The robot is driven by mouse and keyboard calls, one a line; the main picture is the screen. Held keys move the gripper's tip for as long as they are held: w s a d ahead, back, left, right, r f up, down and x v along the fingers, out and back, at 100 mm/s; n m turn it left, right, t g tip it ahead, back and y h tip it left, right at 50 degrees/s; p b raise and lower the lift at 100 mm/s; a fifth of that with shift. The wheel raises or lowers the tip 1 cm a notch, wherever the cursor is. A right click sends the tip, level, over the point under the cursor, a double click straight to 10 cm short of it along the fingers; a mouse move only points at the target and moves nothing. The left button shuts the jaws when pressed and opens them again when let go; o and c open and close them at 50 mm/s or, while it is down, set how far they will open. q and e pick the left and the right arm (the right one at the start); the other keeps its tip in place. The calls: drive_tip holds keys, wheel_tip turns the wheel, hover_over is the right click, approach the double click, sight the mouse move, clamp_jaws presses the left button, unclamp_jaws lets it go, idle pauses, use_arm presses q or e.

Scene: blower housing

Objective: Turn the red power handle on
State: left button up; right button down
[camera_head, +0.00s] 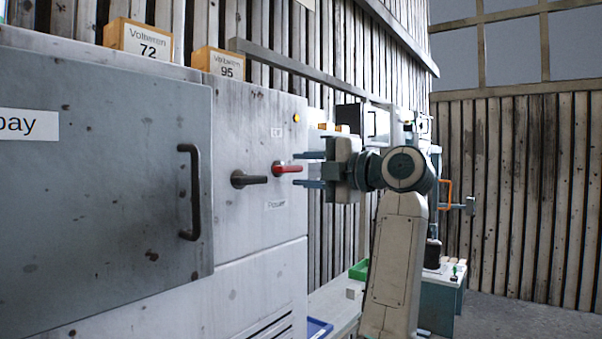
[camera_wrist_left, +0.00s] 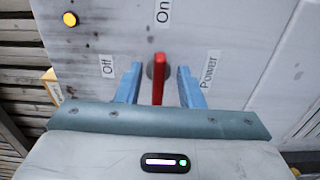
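The red power handle (camera_head: 287,169) sits on the grey cabinet front in the head view. It also shows in the left wrist view (camera_wrist_left: 158,82), running from its round pivot down the picture, away from the "On" label (camera_wrist_left: 163,11). The "Off" label (camera_wrist_left: 107,66) is left of it and the "Power" label (camera_wrist_left: 210,68) right. My left gripper (camera_head: 310,170) is open. Its two blue fingers stand on either side of the handle, with visible gaps in the left wrist view (camera_wrist_left: 159,87). My right gripper is not seen.
A dark handle (camera_head: 248,180) is left of the red one, and a yellow lamp (camera_head: 296,118) is above. A cabinet door with a dark pull (camera_head: 191,192) fills the left. A blue bin (camera_head: 318,327) and green tray (camera_head: 359,269) stand low beyond the cabinet.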

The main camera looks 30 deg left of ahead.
use_arm(q)
drive_tip(key=d+b, duration=0.2)
drive_tip(key=d, duration=0.7)
drive_tip(key=shift+s+d+b, duration=0.3)
drive_tip(key=shift+b, duration=0.05)
